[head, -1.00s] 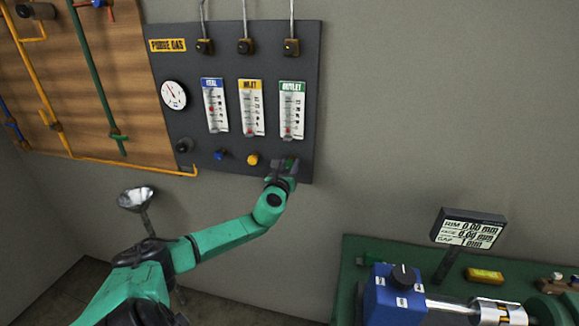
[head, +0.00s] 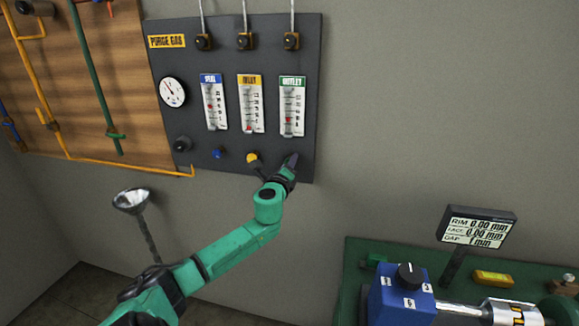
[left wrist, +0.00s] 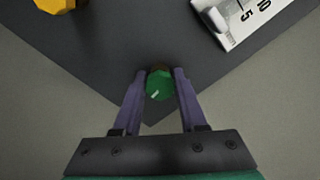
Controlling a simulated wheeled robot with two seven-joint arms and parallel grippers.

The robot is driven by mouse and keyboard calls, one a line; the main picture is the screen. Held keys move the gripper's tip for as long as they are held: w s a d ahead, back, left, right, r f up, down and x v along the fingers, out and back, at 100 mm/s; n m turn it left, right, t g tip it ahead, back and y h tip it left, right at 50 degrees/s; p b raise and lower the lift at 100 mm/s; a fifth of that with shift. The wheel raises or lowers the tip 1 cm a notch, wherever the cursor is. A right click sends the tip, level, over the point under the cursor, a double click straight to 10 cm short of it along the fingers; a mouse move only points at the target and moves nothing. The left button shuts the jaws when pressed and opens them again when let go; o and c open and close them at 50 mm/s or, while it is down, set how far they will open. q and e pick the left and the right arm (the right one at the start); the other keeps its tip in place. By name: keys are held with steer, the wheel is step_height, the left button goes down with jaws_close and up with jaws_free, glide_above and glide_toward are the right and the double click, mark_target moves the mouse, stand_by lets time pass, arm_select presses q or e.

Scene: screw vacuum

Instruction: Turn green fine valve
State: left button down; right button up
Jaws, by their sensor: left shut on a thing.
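The green fine valve knob (left wrist: 159,87) sits low on the dark purge gas panel (head: 232,112), below the green-labelled outlet flow tube (head: 292,107). A pale mark on its face points down and left in the left wrist view. My left gripper (head: 275,164) reaches the panel from below and hides the knob in the head view. In the left wrist view the two fingers of my left gripper (left wrist: 159,78) stand on either side of the knob, shut on it. My right gripper is in no view.
The yellow knob (head: 252,157) is close left of my gripper, the blue knob (head: 217,153) farther left. A pressure gauge (head: 172,92) is at the panel's left. A green bench with a blue motor (head: 398,297) and a display (head: 478,226) stands lower right. The wall between is clear.

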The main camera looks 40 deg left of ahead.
arm_select(q)
steer(key=shift+n, duration=0.5)
steer(key=shift+c, duration=2.3)
jaws_free()
steer(key=b+v, duration=0.2)
steer(key=v, duration=1.2)
steer(key=shift+s, duration=0.25)
steer(key=shift+d, duration=0.1)
